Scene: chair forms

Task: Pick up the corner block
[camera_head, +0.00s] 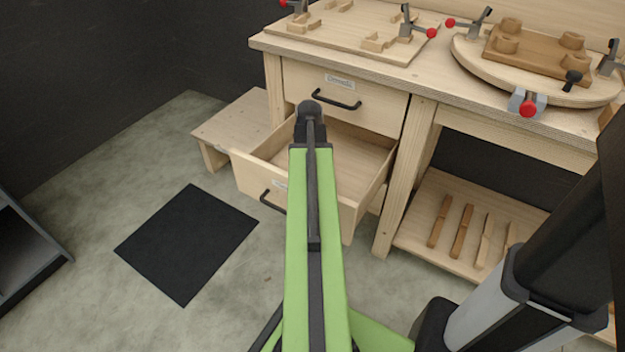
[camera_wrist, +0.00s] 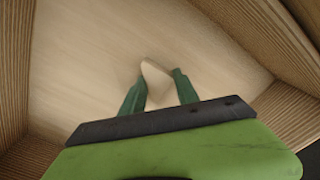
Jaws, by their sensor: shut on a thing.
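The corner block (camera_wrist: 158,84) is a small pale wooden piece in the wrist view. It sits between the two green fingers of my gripper (camera_wrist: 160,88), which is shut on it. Below it is the bare pale floor of an open drawer, whose walls show at the sides. I cannot tell whether the block touches that floor. In the head view my green arm reaches over the open lower drawer (camera_head: 362,160) of the workbench; the fingers and the block are hidden there.
The workbench (camera_head: 440,75) carries a board with red-tipped clamps and a round board (camera_head: 470,50) with a brown form (camera_head: 535,55). Several wooden strips lie on its lower shelf (camera_head: 430,210). A low wooden stool (camera_head: 235,125) stands left of the drawer. A black mat (camera_head: 188,243) lies on open floor.

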